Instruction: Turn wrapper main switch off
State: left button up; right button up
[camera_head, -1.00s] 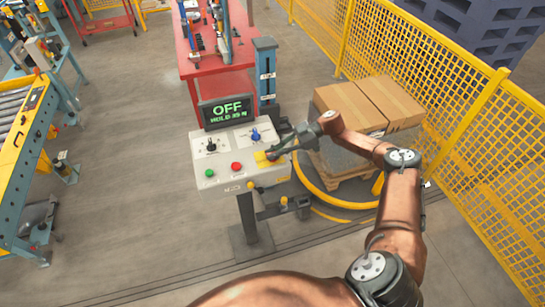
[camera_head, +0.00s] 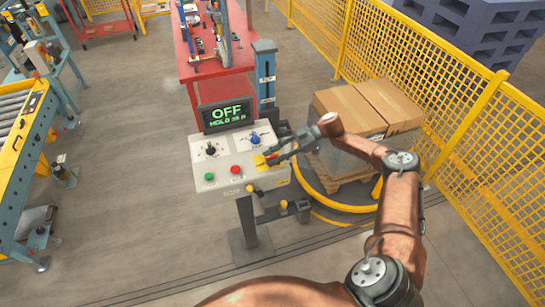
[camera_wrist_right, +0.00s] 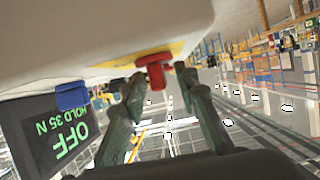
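The wrapper control panel (camera_head: 222,178) is a pale box on a post. Its display (camera_head: 227,113) reads OFF, with a smaller HOLD line; in the right wrist view the display (camera_wrist_right: 60,140) appears upside down. The main switch, a red handle on a yellow plate (camera_head: 260,162), sits at the panel's right end. In the right wrist view the red handle (camera_wrist_right: 155,70) is between the fingertips of my right gripper (camera_wrist_right: 162,82). The fingers are apart, with a gap beside the handle; contact is unclear. My right gripper (camera_head: 274,158) partly hides the switch in the head view. My left gripper is out of view.
The panel also has a black knob (camera_head: 210,150), a blue knob (camera_head: 255,139), a green button (camera_head: 209,176) and a red button (camera_head: 236,169). Cartons (camera_head: 370,108) stand on a pallet to the right, beside yellow fencing (camera_head: 455,145).

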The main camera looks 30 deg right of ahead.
jog(key=shift+d, duration=0.1)
jog(key=v, duration=1.1)
jog(key=shift+d+r, duration=0.2)
jog(key=shift+d, duration=0.15)
